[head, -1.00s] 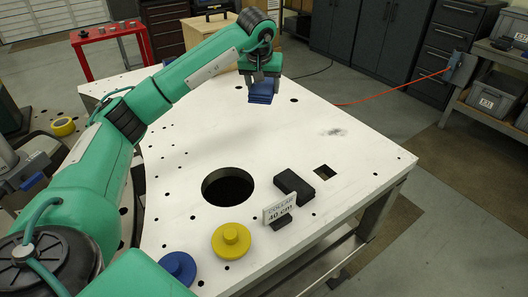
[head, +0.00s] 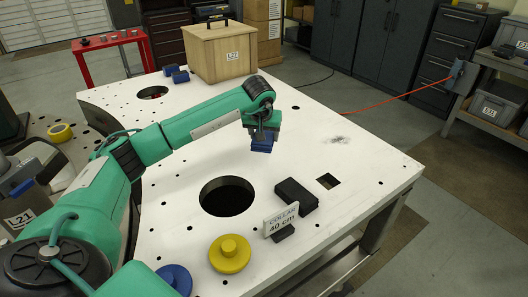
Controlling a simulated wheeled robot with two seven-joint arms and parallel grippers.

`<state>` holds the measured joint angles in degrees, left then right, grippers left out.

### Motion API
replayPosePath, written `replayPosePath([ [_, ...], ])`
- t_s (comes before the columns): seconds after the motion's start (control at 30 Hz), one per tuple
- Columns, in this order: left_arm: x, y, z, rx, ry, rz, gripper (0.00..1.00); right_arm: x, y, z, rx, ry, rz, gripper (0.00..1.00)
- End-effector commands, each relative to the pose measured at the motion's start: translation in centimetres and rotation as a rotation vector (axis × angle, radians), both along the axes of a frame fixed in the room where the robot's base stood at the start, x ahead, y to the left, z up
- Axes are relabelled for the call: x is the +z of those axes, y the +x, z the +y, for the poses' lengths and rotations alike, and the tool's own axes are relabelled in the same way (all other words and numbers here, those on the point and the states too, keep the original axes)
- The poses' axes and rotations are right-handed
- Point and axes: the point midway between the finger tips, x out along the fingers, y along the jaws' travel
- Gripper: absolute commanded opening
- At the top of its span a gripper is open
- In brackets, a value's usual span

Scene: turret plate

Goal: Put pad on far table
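My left gripper (head: 262,128) comes in from the left over the white plate table (head: 330,112). It is shut on a blue pad (head: 262,144), which hangs below the fingers. The pad is over the middle of the plate, beyond the large round hole (head: 227,197); I cannot tell how high it is above the surface. A red table (head: 110,41) stands at the far left. My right gripper is not in view.
A wooden crate (head: 219,55) and small blue blocks (head: 177,75) stand at the plate's far end. Black blocks (head: 296,194), a collar sign (head: 282,219), a yellow knobbed disc (head: 230,253) and a blue disc (head: 174,279) are nearer. The plate's right side is mostly clear.

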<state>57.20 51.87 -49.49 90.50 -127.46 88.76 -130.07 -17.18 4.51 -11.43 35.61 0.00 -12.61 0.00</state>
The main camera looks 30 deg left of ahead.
Motion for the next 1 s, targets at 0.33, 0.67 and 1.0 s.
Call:
replayPosePath([
  [0.33,-4.7,0.0,0.0,0.001,0.0,-0.001,0.38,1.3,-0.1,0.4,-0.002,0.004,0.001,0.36],
  [0.67,-8.3,0.0,0.0,0.001,-0.001,0.0,0.38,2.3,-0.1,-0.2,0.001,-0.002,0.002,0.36],
  [1.0,-8.9,0.0,0.0,0.0,0.0,-0.002,0.38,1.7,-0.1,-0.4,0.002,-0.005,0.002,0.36],
])
